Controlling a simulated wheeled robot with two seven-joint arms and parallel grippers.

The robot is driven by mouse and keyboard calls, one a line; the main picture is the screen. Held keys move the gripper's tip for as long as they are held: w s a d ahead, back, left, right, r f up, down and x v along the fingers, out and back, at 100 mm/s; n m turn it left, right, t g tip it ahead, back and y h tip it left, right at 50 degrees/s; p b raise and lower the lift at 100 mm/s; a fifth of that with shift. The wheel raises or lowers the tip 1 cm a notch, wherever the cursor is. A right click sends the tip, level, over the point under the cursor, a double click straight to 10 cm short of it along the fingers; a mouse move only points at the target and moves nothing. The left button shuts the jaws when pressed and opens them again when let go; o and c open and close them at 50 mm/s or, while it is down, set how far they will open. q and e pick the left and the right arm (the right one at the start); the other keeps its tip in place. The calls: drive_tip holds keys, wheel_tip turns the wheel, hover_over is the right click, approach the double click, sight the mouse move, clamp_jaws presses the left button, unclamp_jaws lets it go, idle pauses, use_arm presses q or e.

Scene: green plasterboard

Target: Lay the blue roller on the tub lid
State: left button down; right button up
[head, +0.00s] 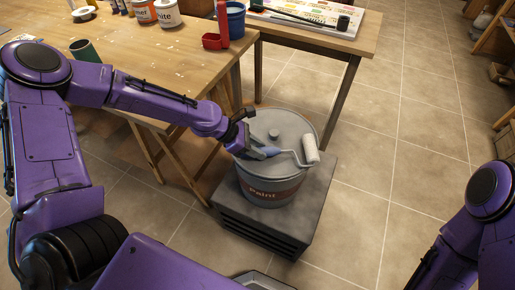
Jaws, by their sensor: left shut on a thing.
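The blue roller has a blue handle (266,152), a bent frame and a white roller sleeve (311,149). My left gripper (256,151) is shut on the handle at the left of the lid. The roller lies across or just above the grey tub lid (292,125); whether it touches cannot be told. The sleeve is at the lid's right edge. The lid, with a round knob, sits on a grey tub (273,190) marked "Paint". My right arm is at the lower right, its gripper out of the picture.
The tub stands on a dark grey box (315,190) on the tiled floor. A wooden trestle table (160,55) with paint tins, a blue bucket (235,20) and a red item (219,35) is behind left. A second table (350,43) holds a colour chart.

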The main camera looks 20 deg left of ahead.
use_arm(q)
drive_tip(key=c, duration=0.8)
unclamp_jaws()
drive_tip(key=shift+r, duration=0.1)
drive_tip(key=p+v, duration=0.4)
drive_tip(key=v, duration=0.7)
drive_tip(key=s+a+f+m+g+y, duration=0.1)
drive_tip(key=s+f+m+y, duration=0.4)
drive_tip(key=f, duration=0.4)
drive_tip(key=s+a+f+m+y, duration=0.1)
drive_tip(key=s+f+m+y, duration=0.15)
drive_tip(key=s+f, duration=0.5)
drive_tip(key=s+a+f+m+y, duration=0.2)
drive_tip(key=s+f+m+y, duration=0.2)
drive_tip(key=s+m, duration=0.5)
drive_tip(key=s, duration=0.2)
drive_tip(key=shift+s+a+f, duration=0.2)
drive_tip(key=shift+s, duration=0.1)
